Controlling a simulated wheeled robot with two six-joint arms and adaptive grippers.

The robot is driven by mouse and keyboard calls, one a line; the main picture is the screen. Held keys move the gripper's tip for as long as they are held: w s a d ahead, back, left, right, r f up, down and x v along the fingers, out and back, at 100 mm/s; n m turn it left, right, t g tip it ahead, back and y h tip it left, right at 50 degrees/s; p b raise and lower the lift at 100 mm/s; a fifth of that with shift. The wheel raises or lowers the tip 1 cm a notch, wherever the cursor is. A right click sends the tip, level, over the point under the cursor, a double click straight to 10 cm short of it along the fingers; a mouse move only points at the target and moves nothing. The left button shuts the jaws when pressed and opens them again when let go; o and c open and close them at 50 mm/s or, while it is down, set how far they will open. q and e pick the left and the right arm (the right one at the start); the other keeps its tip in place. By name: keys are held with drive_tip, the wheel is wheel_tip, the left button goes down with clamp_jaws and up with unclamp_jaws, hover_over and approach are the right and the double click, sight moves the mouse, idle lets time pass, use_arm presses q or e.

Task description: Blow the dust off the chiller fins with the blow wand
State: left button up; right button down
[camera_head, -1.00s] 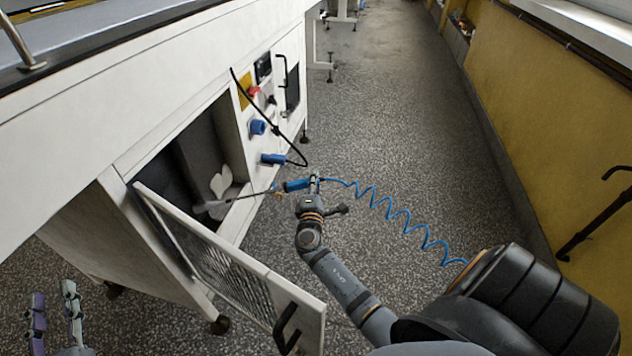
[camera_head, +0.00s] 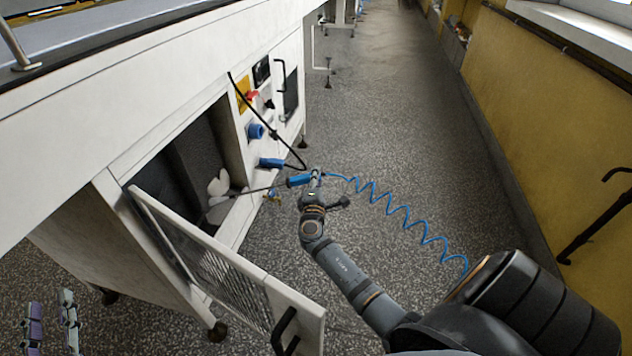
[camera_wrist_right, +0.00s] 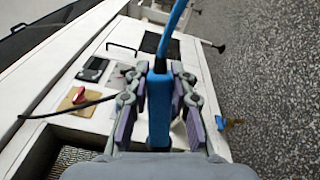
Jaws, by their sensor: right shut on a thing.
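The blow wand (camera_head: 298,181) has a blue handle and a thin metal tube that reaches left into an open compartment (camera_head: 241,212) in the white machine. My right gripper (camera_head: 316,176) is shut on the handle, whose blue body (camera_wrist_right: 158,110) sits between the fingers in the right wrist view. Inside the compartment is a dark surface (camera_head: 190,160), where single fins cannot be made out. Pale rounded shapes (camera_head: 219,183) show near the wand's tip; I cannot tell whether they are dust. My left gripper (camera_head: 51,318) is open and empty at the bottom left.
A mesh door (camera_head: 232,275) with a black handle stands open below the compartment. A coiled blue hose (camera_head: 400,213) runs from the wand toward my body. A black cable (camera_head: 256,115) hangs by a blue plug (camera_head: 271,162). The floor aisle to the right is clear.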

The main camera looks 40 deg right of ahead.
drive_tip(key=b+x, duration=0.2)
drive_tip(key=x, duration=0.4)
drive_tip(key=shift+d, duration=0.55)
drive_tip(key=shift+s, duration=0.2)
idle(0.5)
drive_tip(key=s+d, duration=0.3)
drive_tip(key=shift+s+d+p, duration=0.1)
drive_tip(key=shift+s+p, duration=0.3)
idle(0.7)
